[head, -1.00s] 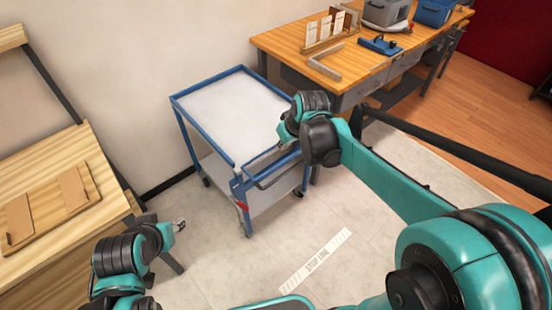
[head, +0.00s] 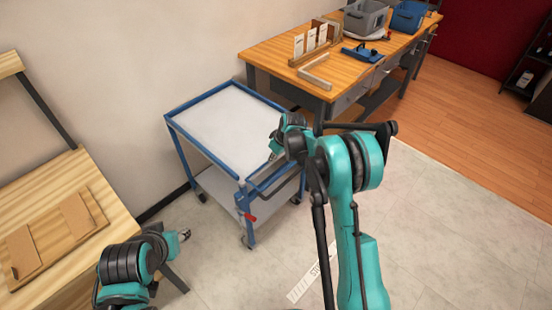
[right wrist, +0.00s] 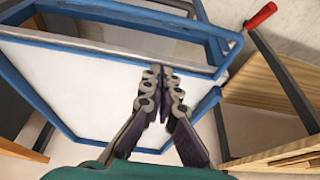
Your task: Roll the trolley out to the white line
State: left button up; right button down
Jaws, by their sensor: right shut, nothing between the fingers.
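The trolley (head: 172,121) has a blue frame, a pale top tray, a lower shelf and small dark wheels. It stands near the wall, with its grey push handle (head: 283,179) on the near side and a red lever (head: 250,217) at the near corner. My right gripper (head: 272,157) is over the handle side of the tray. In the right wrist view its fingers (right wrist: 165,70) are together and empty, close to the trolley's bars (right wrist: 205,68); contact cannot be told. My left gripper (head: 186,234) hangs left of the trolley, its jaws unclear. The white line (head: 301,286) is partly hidden by my right arm.
A wooden workbench (head: 285,66) with bins stands behind the trolley to the right. Another wooden table (head: 110,222) is at the left. The tiled floor (head: 440,235) at the right is clear. A dark shelf (head: 530,75) is at the far right.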

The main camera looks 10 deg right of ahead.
jog(key=shift+s+d+f+b, duration=0.25)
jog(key=shift+f+b, duration=0.25)
jog(key=shift+f, duration=0.4)
jog(key=shift+s+d+f+b, duration=0.15)
jog(key=shift+s+f+b, duration=0.25)
jog(key=shift+f, duration=0.5)
jog(key=shift+s+d+f+b, duration=0.25)
jog(key=shift+f+b, duration=0.3)
jog(key=shift+f, duration=0.35)
